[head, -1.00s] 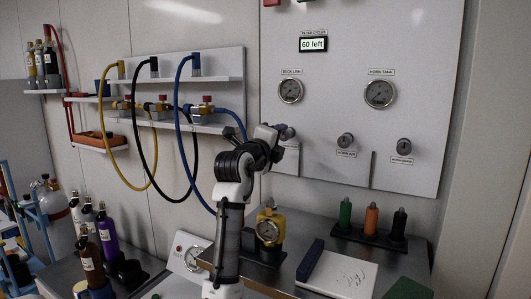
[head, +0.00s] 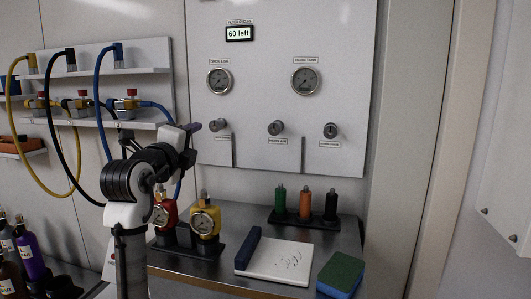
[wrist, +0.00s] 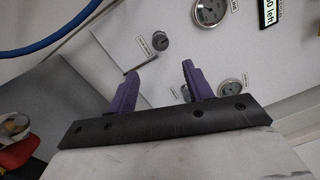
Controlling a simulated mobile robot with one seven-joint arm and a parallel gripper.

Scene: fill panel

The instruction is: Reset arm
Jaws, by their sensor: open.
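My gripper (wrist: 160,88) shows in the wrist view with its two purple fingers apart and nothing between them. In the head view my gripper (head: 192,127) is raised in front of the white panel (head: 345,120), near its lower left edge. The fingers point towards the panel's row of knobs. The left knob (head: 218,125) is just right of the fingertips. I cannot tell from these views whether they touch.
Blue, black and yellow hoses hang from the shelf (head: 110,127) on the left. Red and yellow gauge devices (head: 205,221) stand on the metal bench. A white board (head: 278,262), a green-blue sponge (head: 341,274) and a bottle rack (head: 300,220) are to the right.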

